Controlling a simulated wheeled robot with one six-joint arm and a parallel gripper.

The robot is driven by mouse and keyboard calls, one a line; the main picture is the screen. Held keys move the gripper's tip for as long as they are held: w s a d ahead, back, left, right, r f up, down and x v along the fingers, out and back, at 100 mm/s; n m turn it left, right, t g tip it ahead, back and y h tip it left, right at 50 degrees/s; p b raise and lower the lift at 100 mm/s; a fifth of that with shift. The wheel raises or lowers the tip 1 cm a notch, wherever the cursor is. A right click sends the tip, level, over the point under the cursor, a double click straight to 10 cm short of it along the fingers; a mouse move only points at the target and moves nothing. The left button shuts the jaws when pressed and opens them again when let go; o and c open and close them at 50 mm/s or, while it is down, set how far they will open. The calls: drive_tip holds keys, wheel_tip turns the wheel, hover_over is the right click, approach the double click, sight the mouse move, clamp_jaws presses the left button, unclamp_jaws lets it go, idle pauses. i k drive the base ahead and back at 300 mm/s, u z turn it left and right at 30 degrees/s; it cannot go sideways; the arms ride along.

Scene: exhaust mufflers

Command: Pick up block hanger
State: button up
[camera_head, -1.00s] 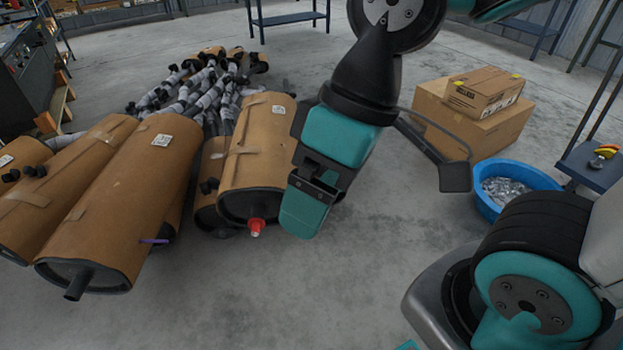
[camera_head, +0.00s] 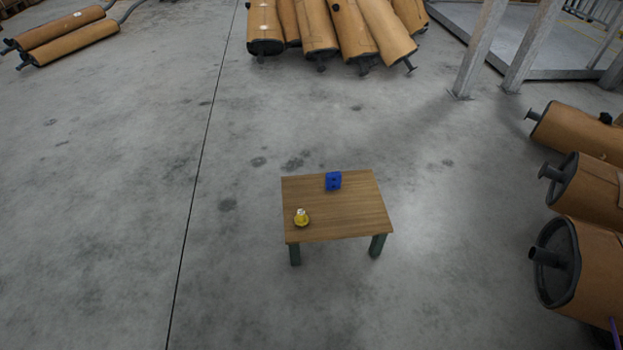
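A small blue block-shaped piece (camera_head: 333,181), which looks like the block hanger, sits near the far edge of a small wooden table (camera_head: 350,215). It has dark marks or holes on its face, too small to make out. My gripper is not in view now, so I cannot see its state.
A small yellow object with a pale top (camera_head: 301,218) stands at the table's near left. Wrapped mufflers (camera_head: 345,30) are piled at the back, more mufflers (camera_head: 580,260) lie at the right, and others (camera_head: 70,40) at the far left. Metal posts (camera_head: 480,50) stand back right. Floor around the table is clear.

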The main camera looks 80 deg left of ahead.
sight(333, 180)
drive_tip(key=u, duration=1.6)
drive_tip(key=k, duration=1.3)
drive_tip(key=u, duration=0.05)
drive_tip(key=i, duration=0.55)
drive_tip(key=u, duration=0.75)
drive_tip(key=i, duration=0.65)
drive_tip(key=z, duration=0.55)
drive_tip(key=i, duration=0.85)
drive_tip(key=z, duration=0.8)
